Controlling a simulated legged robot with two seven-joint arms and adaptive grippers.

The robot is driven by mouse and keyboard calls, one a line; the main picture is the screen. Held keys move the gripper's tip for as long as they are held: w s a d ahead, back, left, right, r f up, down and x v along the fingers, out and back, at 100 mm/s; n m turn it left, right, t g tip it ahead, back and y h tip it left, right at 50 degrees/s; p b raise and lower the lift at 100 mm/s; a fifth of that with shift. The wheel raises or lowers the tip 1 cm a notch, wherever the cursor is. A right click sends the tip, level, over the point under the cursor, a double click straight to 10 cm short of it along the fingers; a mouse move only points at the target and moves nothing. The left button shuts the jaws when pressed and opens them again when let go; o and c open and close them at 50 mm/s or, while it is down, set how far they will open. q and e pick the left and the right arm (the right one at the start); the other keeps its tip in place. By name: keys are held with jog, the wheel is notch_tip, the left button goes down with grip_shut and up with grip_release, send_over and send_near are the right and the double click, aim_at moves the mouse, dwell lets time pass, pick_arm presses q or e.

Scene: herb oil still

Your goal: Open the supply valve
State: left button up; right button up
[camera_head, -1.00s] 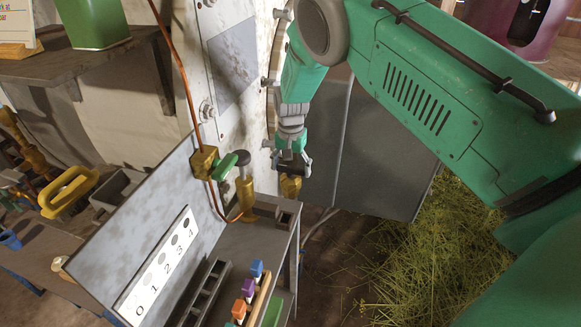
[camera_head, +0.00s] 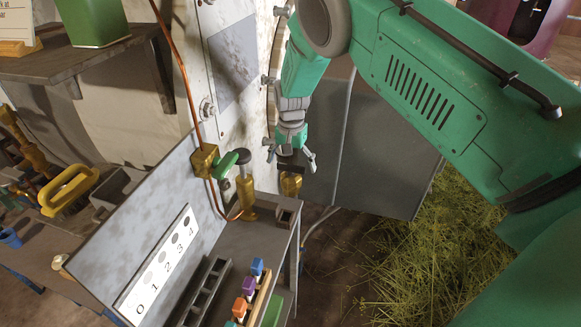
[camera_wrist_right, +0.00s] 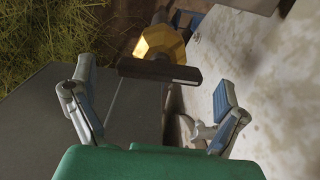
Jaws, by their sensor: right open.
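A brass valve (camera_head: 291,186) with a dark bar handle (camera_head: 290,160) stands just right of the grey bench's back corner. In the right wrist view its yellow brass body (camera_wrist_right: 158,42) and black bar handle (camera_wrist_right: 160,70) lie ahead. My right gripper (camera_head: 291,163) points down over this handle with its fingers spread. In the wrist view the fingers (camera_wrist_right: 156,84) are apart on either side of the bar, with nothing gripped. A second brass valve with a green handle (camera_head: 231,162) sits on the copper pipe. No label shows which is the supply valve. My left gripper is out of view.
A grey panel with a numbered strip (camera_head: 160,264) and a rack of coloured vials (camera_head: 250,288) are at lower left. A mottled pale wall (camera_wrist_right: 273,70) lies close right in the wrist view. A grey flat panel (camera_head: 385,150) stands behind my arm; straw lies right.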

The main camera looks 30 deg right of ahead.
aim_at(291, 165)
notch_tip(291, 165, up, 10)
jog(key=shift+r, duration=0.25)
jog(key=shift+w, duration=0.1)
dwell(0.5)
